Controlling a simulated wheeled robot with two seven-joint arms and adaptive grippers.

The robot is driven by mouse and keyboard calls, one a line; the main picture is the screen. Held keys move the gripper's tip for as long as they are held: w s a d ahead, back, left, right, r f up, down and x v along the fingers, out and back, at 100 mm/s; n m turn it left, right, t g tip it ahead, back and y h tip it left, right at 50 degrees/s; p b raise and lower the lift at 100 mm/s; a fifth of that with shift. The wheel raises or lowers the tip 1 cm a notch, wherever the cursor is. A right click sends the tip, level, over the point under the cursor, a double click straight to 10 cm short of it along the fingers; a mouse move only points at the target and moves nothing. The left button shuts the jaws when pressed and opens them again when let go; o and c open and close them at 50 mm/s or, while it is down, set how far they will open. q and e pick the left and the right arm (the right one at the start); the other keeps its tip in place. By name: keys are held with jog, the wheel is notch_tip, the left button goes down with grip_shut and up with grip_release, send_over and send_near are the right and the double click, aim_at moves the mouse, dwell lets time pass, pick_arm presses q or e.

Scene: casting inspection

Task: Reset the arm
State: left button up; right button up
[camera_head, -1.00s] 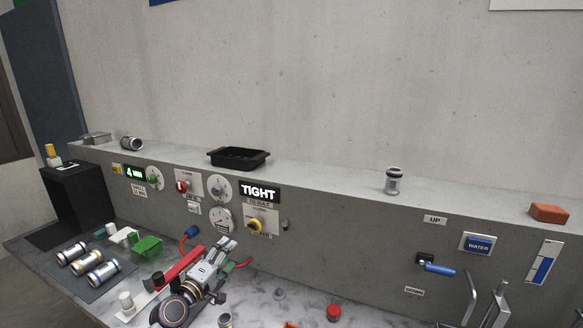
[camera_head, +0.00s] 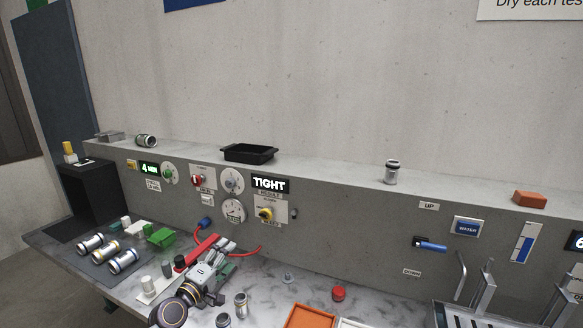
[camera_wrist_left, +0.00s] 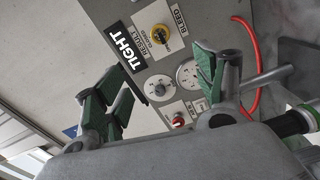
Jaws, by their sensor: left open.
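My left gripper (camera_head: 222,255) is over the left part of the bench, in front of the control panel. Its fingers point toward the panel. In the left wrist view the two green-padded fingers (camera_wrist_left: 160,88) stand wide apart with nothing between them. Beyond them show the yellow bleed knob (camera_wrist_left: 160,34), a round dial (camera_wrist_left: 158,87) and the TIGHT display (camera_wrist_left: 126,47). The display also shows in the head view (camera_head: 270,184). My right gripper is not in view.
Metal cylinders (camera_head: 122,260) lie on a dark mat at left, near a green block (camera_head: 160,237). A red bar (camera_head: 197,252) and red hose (camera_head: 245,252) are close to my gripper. An orange tray (camera_head: 309,318) and red knob (camera_head: 338,293) are to the right. A black tray (camera_head: 249,153) sits on the ledge.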

pick_arm(q)
jog(key=s+d+f+m+g+y, duration=0.1)
jog(key=s+d+f+m+g, duration=0.1)
jog(key=s+f+m+g, duration=0.35)
jog(key=s+d+f+m+g, duration=0.25)
jog(key=s+f, duration=0.45)
jog(key=s, duration=0.4)
jog(key=s+a+f+m+g+y, duration=0.2)
jog(key=s+a+m+y, duration=0.1)
jog(key=s, duration=0.6)
jog(key=s+a+f+m+g+y, duration=0.2)
jog(key=s+a+f+g, duration=0.1)
jog(key=s, duration=0.7)
notch_tip(320, 180, down, 33)
jog(key=s+g, duration=0.1)
jog(key=s, duration=0.2)
jog(key=s+a+f, duration=0.2)
jog(key=s+f, duration=0.8)
jog(key=s, duration=0.1)
jog(key=s+a+f+g+b, duration=0.1)
jog(key=s+a+f, duration=0.1)
jog(key=s+f, duration=0.9)
jog(key=shift+a+m+g+y, duration=0.3)
jog(key=shift+m+y, duration=0.1)
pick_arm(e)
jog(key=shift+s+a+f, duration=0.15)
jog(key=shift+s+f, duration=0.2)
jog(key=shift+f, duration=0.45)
